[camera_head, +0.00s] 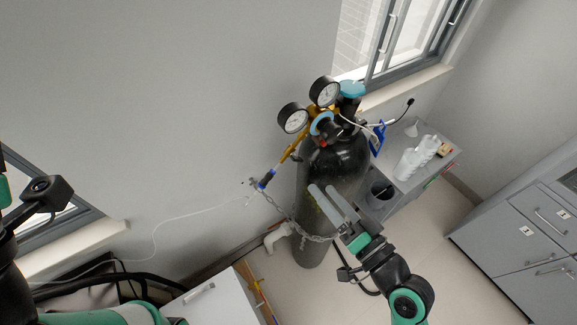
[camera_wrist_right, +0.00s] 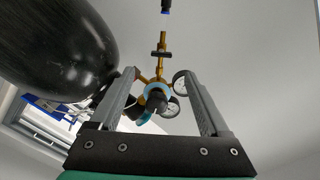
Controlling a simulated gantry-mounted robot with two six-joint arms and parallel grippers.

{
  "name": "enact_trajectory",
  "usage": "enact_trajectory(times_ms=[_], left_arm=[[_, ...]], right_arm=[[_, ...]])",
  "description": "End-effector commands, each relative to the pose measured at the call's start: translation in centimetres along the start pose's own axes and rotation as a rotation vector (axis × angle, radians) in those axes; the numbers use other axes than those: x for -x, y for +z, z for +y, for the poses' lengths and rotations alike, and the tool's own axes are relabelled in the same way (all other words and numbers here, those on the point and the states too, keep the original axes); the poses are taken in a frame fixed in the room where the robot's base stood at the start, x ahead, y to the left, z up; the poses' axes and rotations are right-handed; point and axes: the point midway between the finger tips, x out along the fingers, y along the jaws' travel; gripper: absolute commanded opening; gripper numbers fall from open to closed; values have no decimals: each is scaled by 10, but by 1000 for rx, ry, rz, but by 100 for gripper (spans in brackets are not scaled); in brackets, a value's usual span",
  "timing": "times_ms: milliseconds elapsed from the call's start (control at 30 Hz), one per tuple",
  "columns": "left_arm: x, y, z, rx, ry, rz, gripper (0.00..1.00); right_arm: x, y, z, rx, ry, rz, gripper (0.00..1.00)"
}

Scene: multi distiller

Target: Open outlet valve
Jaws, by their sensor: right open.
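A black gas cylinder (camera_head: 330,180) stands upright by the wall and fills the upper left of the right wrist view (camera_wrist_right: 55,50). On its top is a brass regulator with two round gauges (camera_head: 294,118) (camera_head: 325,91) and a blue-ringed knob (camera_head: 321,123). A brass outlet pipe runs down-left to a blue fitting (camera_head: 266,179). In the right wrist view, a small black cross handle (camera_wrist_right: 161,54), seemingly the outlet valve, sits on this pipe. My right gripper (camera_head: 325,193) is open and empty, in front of the cylinder. The regulator (camera_wrist_right: 158,92) shows between its fingers, apart from them. My left gripper is out of view.
A cyan handwheel (camera_head: 352,89) tops the cylinder. A chain (camera_head: 310,236) crosses the cylinder, and a thin white hose (camera_head: 190,213) runs left from the outlet. A grey bench (camera_head: 437,163) with white bottles (camera_head: 410,163) stands behind right. Grey cabinets (camera_head: 535,225) stand far right.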

Motion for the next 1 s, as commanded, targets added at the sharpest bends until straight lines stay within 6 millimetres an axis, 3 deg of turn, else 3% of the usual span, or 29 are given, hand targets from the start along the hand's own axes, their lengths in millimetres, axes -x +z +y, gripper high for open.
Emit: enact_trajectory(times_ms=[167, 600, 733, 1000], left_arm=[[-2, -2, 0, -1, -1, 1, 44], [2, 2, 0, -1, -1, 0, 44], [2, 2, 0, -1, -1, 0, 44], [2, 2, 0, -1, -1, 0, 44]], right_arm=[[-16, -1, -2, 2, -2, -2, 80], [-105, -1, -2, 2, -2, -1, 80], [-115, -1, -2, 3, -1, 0, 80], [-116, -1, -2, 3, -1, 0, 80]])
